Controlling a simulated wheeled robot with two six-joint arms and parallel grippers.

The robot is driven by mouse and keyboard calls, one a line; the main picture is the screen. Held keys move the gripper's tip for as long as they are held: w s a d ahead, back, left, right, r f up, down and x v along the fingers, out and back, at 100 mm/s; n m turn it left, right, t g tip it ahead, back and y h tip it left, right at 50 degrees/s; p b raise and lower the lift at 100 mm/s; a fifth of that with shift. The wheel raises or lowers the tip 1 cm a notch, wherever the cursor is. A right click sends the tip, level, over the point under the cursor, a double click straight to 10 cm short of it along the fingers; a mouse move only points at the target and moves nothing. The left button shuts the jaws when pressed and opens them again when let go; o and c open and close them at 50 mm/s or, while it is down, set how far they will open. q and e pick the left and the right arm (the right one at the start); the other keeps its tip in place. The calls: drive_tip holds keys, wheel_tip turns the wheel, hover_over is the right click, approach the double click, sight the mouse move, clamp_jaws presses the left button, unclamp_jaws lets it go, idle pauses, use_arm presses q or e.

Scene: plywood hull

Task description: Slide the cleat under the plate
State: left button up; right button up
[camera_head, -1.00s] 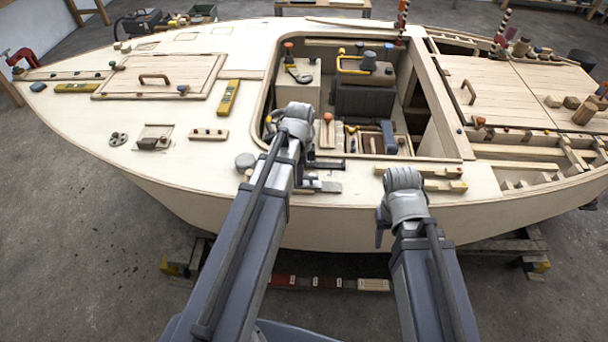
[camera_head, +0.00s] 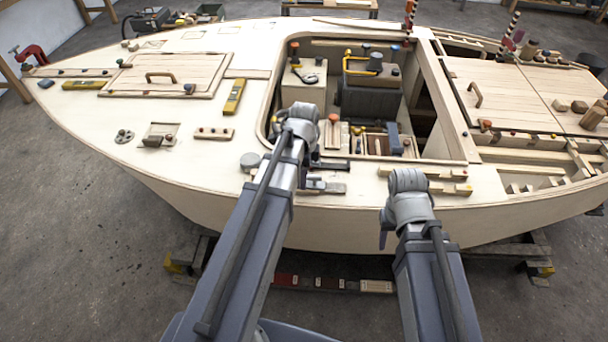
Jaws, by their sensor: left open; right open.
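A flat greyish plate (camera_head: 328,188) lies on the near deck strip below the cockpit opening. A dark bar (camera_head: 334,166), which looks like the cleat, lies just beyond it along the cockpit's near edge. My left arm covers the left ends of both, so I cannot tell whether they touch or overlap. My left gripper (camera_head: 304,122) is over the deck beside them, open, its fingertips mostly hidden by my own arm. My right gripper (camera_head: 387,228) is open and empty at the hull's near edge, right of the plate, with a dark finger pointing down.
A round grey tin (camera_head: 250,161) stands left of the plate. Wooden strips (camera_head: 430,181) lie on the deck to the right. The cockpit opening (camera_head: 440,145) drops away beyond, with a toolbox inside. A yellow level (camera_head: 234,97) lies further left.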

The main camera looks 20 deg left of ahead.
use_arm(q)
drive_tip(key=shift+r, duration=0.1)
wheel_tip(320, 180, up, 8)
drive_tip(key=p, duration=0.8)
drive_tip(key=shift+f, duration=0.2)
drive_tip(key=s+d+n+y, duration=0.1)
drive_tip(key=s+d+n, duration=1)
drive_tip(key=d, duration=0.5)
drive_tip(key=shift+s+d, duration=0.2)
drive_tip(key=shift+s, duration=0.6)
idle(0.5)
